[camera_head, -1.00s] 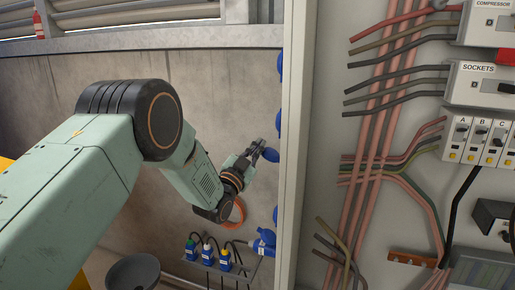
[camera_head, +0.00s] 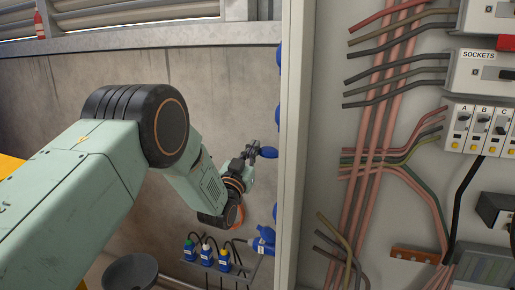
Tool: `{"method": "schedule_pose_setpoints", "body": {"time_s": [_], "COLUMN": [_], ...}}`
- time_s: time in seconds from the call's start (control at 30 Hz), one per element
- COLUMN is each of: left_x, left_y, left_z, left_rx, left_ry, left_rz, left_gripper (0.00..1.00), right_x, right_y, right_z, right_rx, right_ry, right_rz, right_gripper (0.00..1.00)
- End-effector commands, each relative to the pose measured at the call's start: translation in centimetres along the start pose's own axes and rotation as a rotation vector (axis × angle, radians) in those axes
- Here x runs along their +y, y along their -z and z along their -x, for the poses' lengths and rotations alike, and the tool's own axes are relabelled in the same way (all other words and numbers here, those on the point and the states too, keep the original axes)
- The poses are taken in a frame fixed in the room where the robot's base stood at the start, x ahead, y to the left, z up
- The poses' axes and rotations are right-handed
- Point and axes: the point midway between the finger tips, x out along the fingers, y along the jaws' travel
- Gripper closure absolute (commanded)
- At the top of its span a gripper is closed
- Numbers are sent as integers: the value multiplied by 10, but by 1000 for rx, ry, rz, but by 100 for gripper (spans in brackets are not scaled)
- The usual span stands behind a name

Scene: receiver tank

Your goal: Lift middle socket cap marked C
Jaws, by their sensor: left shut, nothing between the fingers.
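A blue socket cap (camera_head: 268,152) sticks out to the left from behind the cabinet's edge, roughly level and at mid height. It is the middle one of the blue parts in a column there; its letter cannot be read. My left gripper (camera_head: 253,149) is shut and empty, with its fingertips right beside the cap's left end. I cannot tell whether they touch it. The socket under the cap is hidden behind the cabinet edge. My right gripper is not in view.
Other blue caps (camera_head: 277,115) show above and below, partly hidden by the cabinet edge (camera_head: 295,150). A blue plug (camera_head: 264,241) sits low, near a rack of several plugs (camera_head: 223,259). An open cabinet with cables and breakers (camera_head: 480,128) fills the right. The concrete wall (camera_head: 60,90) stands behind my arm.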

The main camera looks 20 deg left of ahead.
Motion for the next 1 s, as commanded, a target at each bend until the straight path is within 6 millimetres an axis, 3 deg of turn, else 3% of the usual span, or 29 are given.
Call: {"method": "schedule_pose_setpoints", "body": {"time_s": [0.33,1.0], "left_x": [-1,0], "left_y": [-18,-24], "left_z": [6,8], "left_rx": [0,0], "left_ry": [73,71], "left_rz": [210,203], "left_gripper": [100,100], "right_x": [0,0], "right_y": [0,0], "right_z": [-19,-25], "right_rx": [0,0], "right_ry": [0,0], "right_rz": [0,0], "right_gripper": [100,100]}}
